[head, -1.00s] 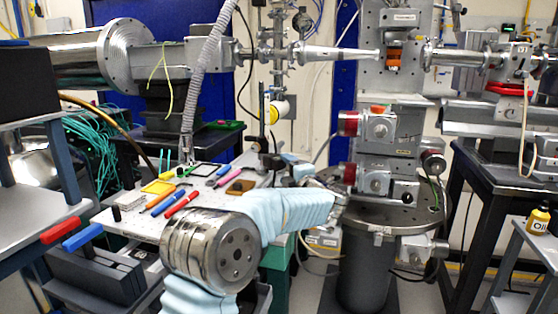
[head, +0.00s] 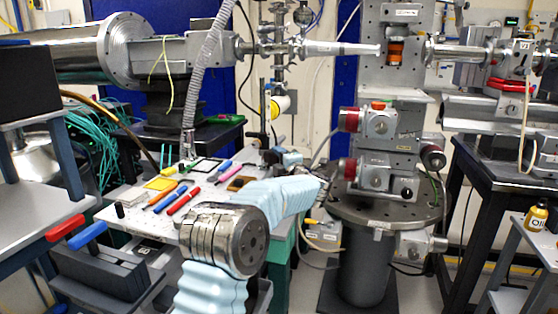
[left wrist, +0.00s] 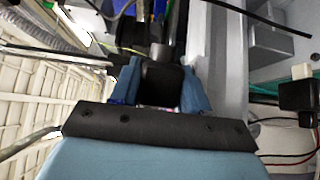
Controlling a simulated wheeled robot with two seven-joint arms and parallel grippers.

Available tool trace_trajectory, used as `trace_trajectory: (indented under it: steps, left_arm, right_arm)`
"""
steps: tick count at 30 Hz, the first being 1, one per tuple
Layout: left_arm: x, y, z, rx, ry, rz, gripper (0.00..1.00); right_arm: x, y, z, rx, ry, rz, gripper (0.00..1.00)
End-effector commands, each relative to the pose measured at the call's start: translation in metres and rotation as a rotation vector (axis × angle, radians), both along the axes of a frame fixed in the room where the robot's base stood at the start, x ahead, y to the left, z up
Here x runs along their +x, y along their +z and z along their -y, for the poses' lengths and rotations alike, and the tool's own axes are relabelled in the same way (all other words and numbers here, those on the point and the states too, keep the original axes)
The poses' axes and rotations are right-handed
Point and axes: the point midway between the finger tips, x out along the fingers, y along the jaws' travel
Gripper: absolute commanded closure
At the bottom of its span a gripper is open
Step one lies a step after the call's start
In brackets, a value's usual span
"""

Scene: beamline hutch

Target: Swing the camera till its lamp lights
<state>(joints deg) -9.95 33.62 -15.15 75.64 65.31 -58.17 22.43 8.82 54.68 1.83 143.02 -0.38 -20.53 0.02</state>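My left gripper (head: 278,155) reaches over the right end of the bench, small and partly hidden by my own wrist in the head view. In the left wrist view its two blue fingers (left wrist: 160,88) stand on either side of a black block (left wrist: 160,82) and appear to touch both its sides. The block may be part of the camera, but I cannot tell for sure. A dark upright part shows behind it. I cannot make out a lit lamp in either view. My right gripper is not in view.
The perforated bench (head: 140,226) carries coloured pens (head: 184,203), a yellow square (head: 160,184) and a ribbed hose (head: 203,75). A column with red-capped stages (head: 378,122) stands right of my gripper on a round base (head: 385,212). A beam pipe (head: 340,48) crosses above.

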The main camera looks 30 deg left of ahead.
Motion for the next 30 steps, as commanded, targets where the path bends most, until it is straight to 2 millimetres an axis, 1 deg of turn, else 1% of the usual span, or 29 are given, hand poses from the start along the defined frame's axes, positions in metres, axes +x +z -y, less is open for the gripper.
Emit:
trace_trajectory:
  steps: [1,4,5,9,11,15,18,22,30]
  left_arm:
    - [0.0,0.0,0.0,-0.001,0.0,-0.001,0.83]
    - [0.0,-0.001,0.0,-0.001,0.0,-0.001,0.98]
    - [0.0,-0.001,0.0,-0.001,0.0,-0.001,1.0]
    - [0.0,-0.002,0.0,-0.001,-0.008,0.0,1.0]
    - [0.0,-0.005,-0.001,-0.003,-0.035,0.0,1.0]
    - [-0.003,-0.008,-0.003,-0.002,-0.141,0.002,1.0]
    - [-0.006,-0.006,-0.003,-0.002,-0.205,0.002,1.0]
    - [-0.008,-0.003,-0.003,-0.001,-0.245,-0.001,1.0]
    - [-0.007,-0.001,-0.002,-0.002,-0.249,-0.003,1.0]
  right_arm:
    - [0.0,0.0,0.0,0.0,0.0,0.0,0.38]
    - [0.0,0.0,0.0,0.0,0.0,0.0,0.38]
    - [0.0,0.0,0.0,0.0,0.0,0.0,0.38]
    - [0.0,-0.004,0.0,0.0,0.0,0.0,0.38]
    - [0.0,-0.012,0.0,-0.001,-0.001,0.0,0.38]
    - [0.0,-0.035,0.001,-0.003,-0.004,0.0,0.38]
    - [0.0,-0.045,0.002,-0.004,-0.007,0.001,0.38]
    - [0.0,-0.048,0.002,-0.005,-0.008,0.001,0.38]
    - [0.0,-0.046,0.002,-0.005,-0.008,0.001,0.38]
